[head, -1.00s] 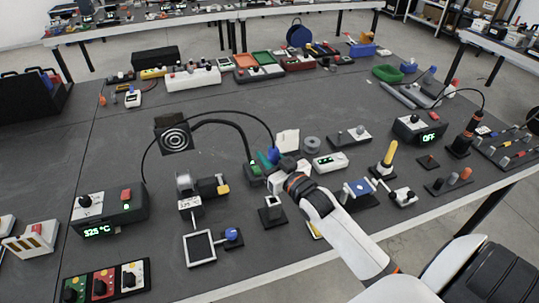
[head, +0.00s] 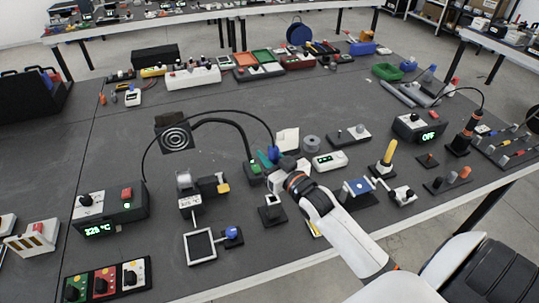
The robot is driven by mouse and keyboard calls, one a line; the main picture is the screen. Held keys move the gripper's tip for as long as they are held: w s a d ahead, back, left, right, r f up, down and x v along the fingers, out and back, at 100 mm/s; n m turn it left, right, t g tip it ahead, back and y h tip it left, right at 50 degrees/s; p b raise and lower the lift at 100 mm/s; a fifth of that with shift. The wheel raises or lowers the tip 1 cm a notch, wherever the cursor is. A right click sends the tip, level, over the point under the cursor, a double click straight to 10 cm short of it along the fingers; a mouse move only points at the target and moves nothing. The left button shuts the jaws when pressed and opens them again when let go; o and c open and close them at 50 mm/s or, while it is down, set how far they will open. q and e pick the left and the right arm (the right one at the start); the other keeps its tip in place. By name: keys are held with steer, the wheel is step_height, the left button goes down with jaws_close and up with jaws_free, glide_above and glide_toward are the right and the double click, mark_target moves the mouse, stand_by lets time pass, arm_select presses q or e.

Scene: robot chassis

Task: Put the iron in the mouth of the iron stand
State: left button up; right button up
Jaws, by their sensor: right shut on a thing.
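The iron (head: 273,153) shows as a small blue handle at the end of a thin black cable. The cable arcs over from the station (head: 112,212) with a lit green display at the left. My right gripper (head: 276,167) is shut on the iron, just above the table's middle. The iron's tip is hidden or too small to make out. My left gripper is not in view.
A fan unit (head: 175,139) with a thick curved black arm stands behind left of the gripper. A white block (head: 287,139), a grey spool (head: 311,143) and a white meter (head: 330,161) are close by. The table's left middle is mostly clear.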

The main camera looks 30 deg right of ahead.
steer(key=shift+r+p, duration=0.1)
steer(key=shift+p, duration=0.4)
stand_by(0.7)
steer(key=shift+f+b, duration=2.8)
steer(key=shift+f, duration=1.4)
steer(key=o, duration=1)
steer(key=shift+s, duration=0.1)
steer(key=s+b, duration=0.1)
steer(key=s, duration=1.1)
steer(key=shift+b, duration=0.3)
steer(key=shift+w+d, duration=0.1)
steer(key=shift+d, duration=0.05)
